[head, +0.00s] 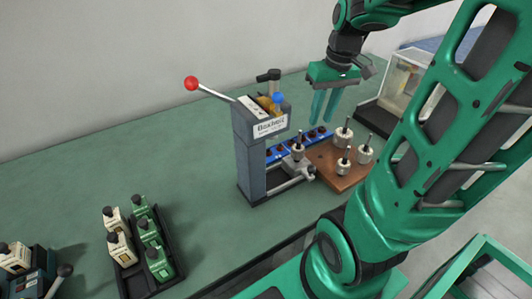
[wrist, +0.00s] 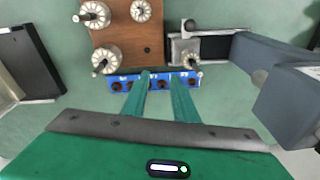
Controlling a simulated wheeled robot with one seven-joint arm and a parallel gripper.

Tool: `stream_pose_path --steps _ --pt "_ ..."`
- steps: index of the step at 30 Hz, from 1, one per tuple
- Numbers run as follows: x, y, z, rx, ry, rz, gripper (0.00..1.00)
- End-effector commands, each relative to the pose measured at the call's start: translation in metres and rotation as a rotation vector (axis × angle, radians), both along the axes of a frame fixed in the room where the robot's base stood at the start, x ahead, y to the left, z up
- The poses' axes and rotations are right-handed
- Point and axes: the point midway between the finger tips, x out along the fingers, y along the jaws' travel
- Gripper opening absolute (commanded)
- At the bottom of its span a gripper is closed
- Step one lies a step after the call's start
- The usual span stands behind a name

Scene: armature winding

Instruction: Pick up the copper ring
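Several small dark copper-brown rings (wrist: 164,85) sit in a row in a narrow blue rack (wrist: 150,90). The rack also shows in the head view (head: 270,157), behind the wooden board, with small brown rings (head: 312,134) along it. I cannot tell which one is the copper ring meant. My gripper (head: 321,120) points down above the rack, its two green fingers apart with nothing between them. In the wrist view my gripper (wrist: 162,75) has its fingertips over the rack, one ring showing between them; the fingers partly hide others. Its exact height above the rings is unclear.
A wooden board (head: 340,180) with several upright armatures stands beside the rack. A grey press (head: 250,160) with a red-knobbed lever (head: 191,83) stands left of it. A black tray (head: 130,272) holds green and cream blocks. A clear-sided box (head: 403,78) is at right.

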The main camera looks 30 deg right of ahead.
Motion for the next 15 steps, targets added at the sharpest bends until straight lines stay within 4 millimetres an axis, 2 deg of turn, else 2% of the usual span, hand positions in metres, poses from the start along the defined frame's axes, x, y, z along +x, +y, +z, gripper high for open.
stream_pose_path --steps 2,5,9,12,15 --pt "0.026 -0.006 -0.002 -0.015 -0.005 0.069 0.26" --pt "0.056 0.005 -0.009 -0.029 0.010 0.164 0.26" --pt "0.087 0.048 -0.026 -0.041 0.064 0.292 0.26" --pt "0.099 0.078 -0.037 -0.046 0.097 0.359 0.26" --pt "0.105 0.094 -0.044 -0.050 0.118 0.393 0.26"
